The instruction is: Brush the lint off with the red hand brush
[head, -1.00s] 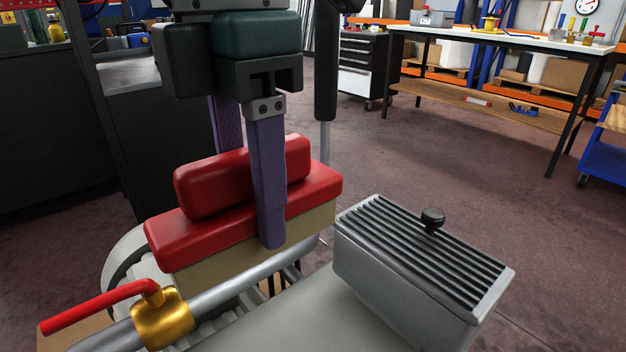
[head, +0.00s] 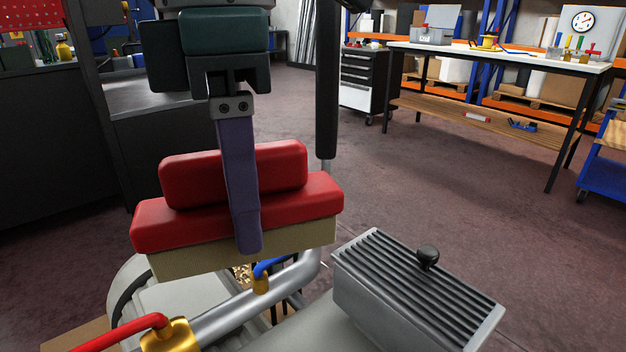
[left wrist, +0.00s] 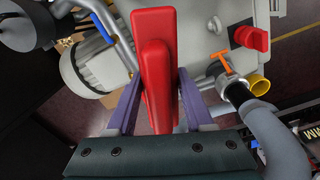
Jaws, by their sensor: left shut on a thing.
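The red hand brush (head: 290,200) has a red grip block on a wider red body, with pale tan bristles below. My left gripper (head: 245,235) is shut on its grip and holds it above the grey machine and its pipe, apart from them as far as I can tell. In the left wrist view the brush (left wrist: 155,60) stands between the two purple fingers of my left gripper (left wrist: 156,95). No lint can be made out in these frames. My right gripper is not in view.
A grey pipe (head: 232,306) with a brass valve (head: 172,338) runs below the brush. A blue-handled valve (head: 261,281) sits further along it. A ribbed grey box with a black knob (head: 428,258) is at the right. A workbench (head: 500,57) stands far back, with open floor before it.

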